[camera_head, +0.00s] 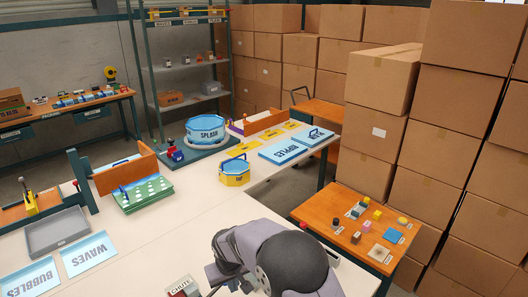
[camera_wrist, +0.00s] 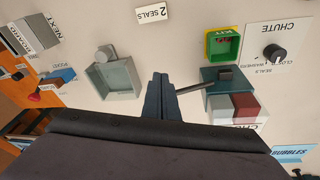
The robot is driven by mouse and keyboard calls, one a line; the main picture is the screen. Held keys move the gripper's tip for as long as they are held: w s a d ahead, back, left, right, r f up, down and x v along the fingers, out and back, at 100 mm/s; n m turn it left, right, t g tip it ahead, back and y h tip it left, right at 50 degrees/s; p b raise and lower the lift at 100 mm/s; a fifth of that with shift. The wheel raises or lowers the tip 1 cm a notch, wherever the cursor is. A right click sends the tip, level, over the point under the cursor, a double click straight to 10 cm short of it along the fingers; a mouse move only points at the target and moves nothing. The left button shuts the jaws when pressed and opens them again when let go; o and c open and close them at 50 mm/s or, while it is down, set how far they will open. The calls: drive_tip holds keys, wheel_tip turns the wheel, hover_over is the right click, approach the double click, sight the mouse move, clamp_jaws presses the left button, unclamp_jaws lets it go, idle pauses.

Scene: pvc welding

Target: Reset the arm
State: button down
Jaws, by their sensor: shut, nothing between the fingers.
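My arm (camera_head: 270,262) shows at the bottom of the head view, low over the white table (camera_head: 225,225). The head view does not show my fingertips. In the wrist view my gripper (camera_wrist: 160,82) is shut and empty, its dark fingers together. Under it is a white surface. A grey tray (camera_wrist: 114,80) with a round knob lies just left of the fingers. A teal block (camera_wrist: 222,80) with a dark handle stands just right of them, by a dark red block (camera_wrist: 244,106) and a grey block.
A green and yellow KIT box (camera_wrist: 222,44) and a CHUTE panel (camera_wrist: 275,60) with a black knob lie to the right. In the head view, a blue SPLASH tub (camera_head: 206,131) and stacked cartons (camera_head: 380,75) stand behind. The table's middle is fairly clear.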

drive_tip(key=s+d+f+g+h, duration=0.1)
drive_tip(key=s+d+g, duration=0.2)
drive_tip(key=s+d, duration=0.6)
drive_tip(key=s+d+g+h, duration=0.15)
drive_tip(key=s+d, duration=0.25)
drive_tip(key=s, duration=0.8)
drive_tip(key=s+d+r+m+y, duration=0.2)
drive_tip(key=s+d+r, duration=0.2)
drive_tip(key=s+d, duration=0.2)
drive_tip(key=w+d+r+m+t, duration=0.1)
drive_tip(key=w+d+r+m, duration=0.1)
drive_tip(key=d+r, duration=0.3)
drive_tip(key=shift+w+d+m+t, duration=0.25)
drive_tip(key=shift+w+m+t, duration=0.1)
drive_tip(key=shift+m, duration=0.25)
drive_tip(key=c, duration=2.5)
unclamp_jaws()
